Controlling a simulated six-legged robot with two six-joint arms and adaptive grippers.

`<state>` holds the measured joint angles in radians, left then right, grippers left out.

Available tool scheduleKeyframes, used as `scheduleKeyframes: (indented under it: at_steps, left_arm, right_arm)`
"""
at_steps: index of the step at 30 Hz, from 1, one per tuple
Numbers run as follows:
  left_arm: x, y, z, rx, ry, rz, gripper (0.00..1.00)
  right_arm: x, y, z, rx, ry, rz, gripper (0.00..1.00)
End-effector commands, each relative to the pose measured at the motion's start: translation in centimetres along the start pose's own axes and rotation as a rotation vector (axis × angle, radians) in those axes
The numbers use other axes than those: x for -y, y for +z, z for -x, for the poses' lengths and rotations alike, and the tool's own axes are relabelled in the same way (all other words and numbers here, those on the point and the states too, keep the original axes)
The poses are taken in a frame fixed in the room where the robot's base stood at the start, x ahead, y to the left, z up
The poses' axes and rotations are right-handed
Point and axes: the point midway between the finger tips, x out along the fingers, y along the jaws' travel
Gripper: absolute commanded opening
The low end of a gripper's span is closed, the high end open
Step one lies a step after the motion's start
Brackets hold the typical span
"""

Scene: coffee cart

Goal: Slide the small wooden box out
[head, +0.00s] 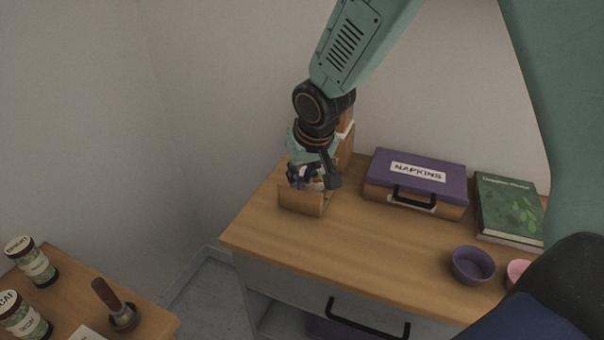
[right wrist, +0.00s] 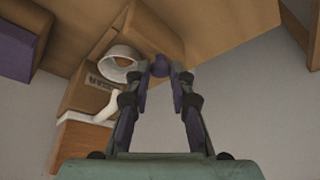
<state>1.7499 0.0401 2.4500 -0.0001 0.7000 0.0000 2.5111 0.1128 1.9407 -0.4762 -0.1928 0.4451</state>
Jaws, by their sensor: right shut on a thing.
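The small wooden box (head: 300,202) stands near the left end of the wooden counter (head: 345,235), with its front face showing below my gripper in the head view. My right gripper (head: 312,180) reaches down over it from above and hides much of its upper part. In the right wrist view the two fingers (right wrist: 166,72) are closed on a small round purple knob (right wrist: 161,65), next to brown wooden panels (right wrist: 140,35). Which panel the knob joins is hard to tell. My left gripper is not in view.
A purple-lidded napkins case (head: 415,180) stands right of the box, then a green book (head: 508,207) and a purple bowl (head: 473,265). In the wrist view a white ring (right wrist: 118,52) and labelled brown box (right wrist: 88,92) are close left of the fingers. The counter's front middle is clear.

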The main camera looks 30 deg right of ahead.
Motion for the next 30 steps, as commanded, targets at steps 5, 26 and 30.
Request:
scheduleKeyframes:
  at_steps: [5,26,30]
  left_arm:
    - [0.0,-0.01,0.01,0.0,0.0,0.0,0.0]
    - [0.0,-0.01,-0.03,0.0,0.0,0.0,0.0]
    - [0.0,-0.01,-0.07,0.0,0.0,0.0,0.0]
  right_arm:
    - [-0.03,0.03,0.04,0.002,0.001,0.001,0.0]
    - [0.02,0.04,0.05,0.0,0.0,0.0,0.0]
    - [0.1,0.12,0.07,0.0,0.0,0.0,0.0]
